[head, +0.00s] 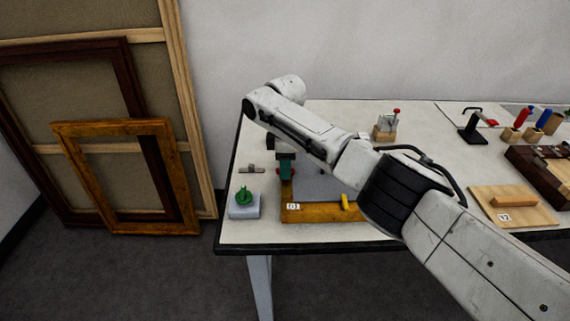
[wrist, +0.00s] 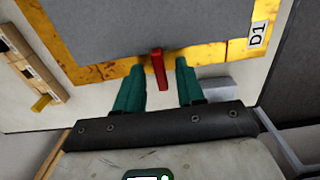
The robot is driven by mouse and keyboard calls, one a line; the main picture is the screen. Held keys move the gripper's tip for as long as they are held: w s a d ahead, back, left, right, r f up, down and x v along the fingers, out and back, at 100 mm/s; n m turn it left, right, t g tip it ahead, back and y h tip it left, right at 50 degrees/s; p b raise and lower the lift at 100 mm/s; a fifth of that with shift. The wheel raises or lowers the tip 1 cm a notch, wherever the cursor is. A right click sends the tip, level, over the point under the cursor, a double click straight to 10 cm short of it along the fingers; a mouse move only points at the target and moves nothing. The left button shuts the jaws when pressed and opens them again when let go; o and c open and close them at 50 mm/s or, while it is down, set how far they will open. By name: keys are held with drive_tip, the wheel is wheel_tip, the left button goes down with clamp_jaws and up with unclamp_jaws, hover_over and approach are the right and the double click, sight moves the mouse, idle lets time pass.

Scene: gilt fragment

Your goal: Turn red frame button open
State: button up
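The red frame button (wrist: 159,70) is a small red bar on a gilt rail of the frame (wrist: 96,72) in the wrist view. It lies across the rail, with one end by the grey panel (wrist: 135,25). My gripper (wrist: 158,74) has two teal fingers, set apart with the red button between them; neither clearly touches it. In the head view, my gripper (head: 286,165) is over the frame's left side, and the red button is not clearly visible. The gilt frame (head: 322,213) lies flat on the table with a D1 tag (head: 293,206).
A yellow button (head: 345,202) sits on the frame's near rail. A pale block with a green knob (head: 244,198) stands left of the frame, close to the table edge. A small metal piece (head: 252,169) lies behind it. A wooden board (head: 480,204) is at the right.

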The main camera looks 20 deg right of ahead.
clamp_jaws()
idle(0.3)
